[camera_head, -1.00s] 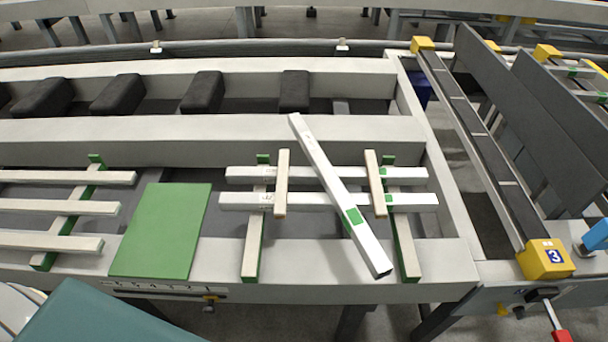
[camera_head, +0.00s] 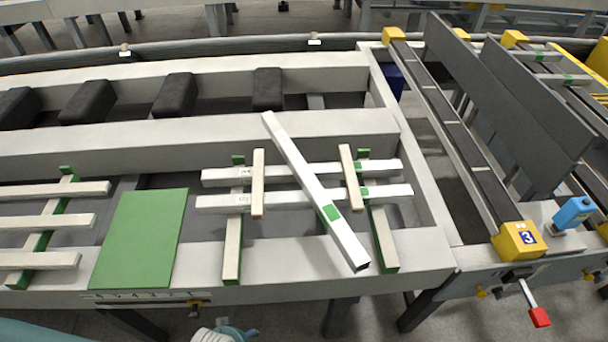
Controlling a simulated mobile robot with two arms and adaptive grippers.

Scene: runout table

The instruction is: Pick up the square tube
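A long white square tube (camera_head: 308,181) with a green label lies diagonally on top of the stack on the runout table (camera_head: 420,262). Its near end points down to the right, over the table's front beam, and its dark open end shows there. Under it lie two white tubes (camera_head: 225,203) set crosswise, with two short pale wooden strips (camera_head: 257,185) across them, one on each side of the diagonal tube. Neither gripper can be made out. Only teal and white parts, seemingly of my arms, show at the bottom edge.
Longer wooden bearers with green sides (camera_head: 232,245) support the stack. A green panel (camera_head: 138,240) and several pale bars (camera_head: 45,222) lie to the left. At right stand a yellow block marked 3 (camera_head: 517,240), a red-tipped lever (camera_head: 538,316) and upright grey plates (camera_head: 500,95).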

